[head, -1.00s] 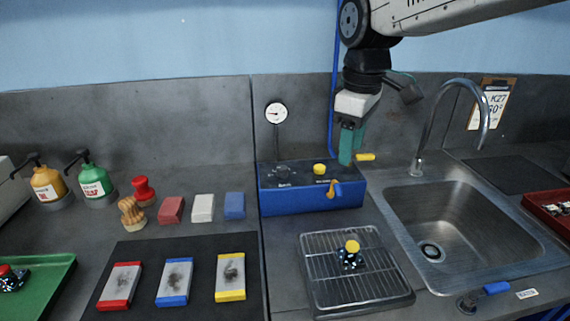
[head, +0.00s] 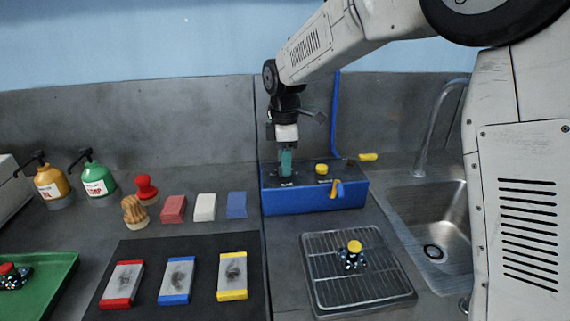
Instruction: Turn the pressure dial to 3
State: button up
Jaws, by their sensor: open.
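The pressure dial sits on the top left of the blue box (head: 310,204), on its dark panel, and is hidden behind my gripper's fingers. My gripper (head: 286,170) points down over that left part of the panel, its green fingers at or just above the dial. I cannot tell whether the fingers touch it, and the dial's setting cannot be read. The gauge behind the box is covered by my arm.
A rack (head: 335,285) holding a yellow-topped part (head: 354,247) is in front of the box. The sink (head: 420,215) is to the right, partly behind my arm. Red, white and blue blocks (head: 205,207) stand to the left. A blue hose (head: 336,115) rises behind.

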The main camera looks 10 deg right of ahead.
jog(key=shift+f, duration=0.8)
jog(key=c, duration=1)
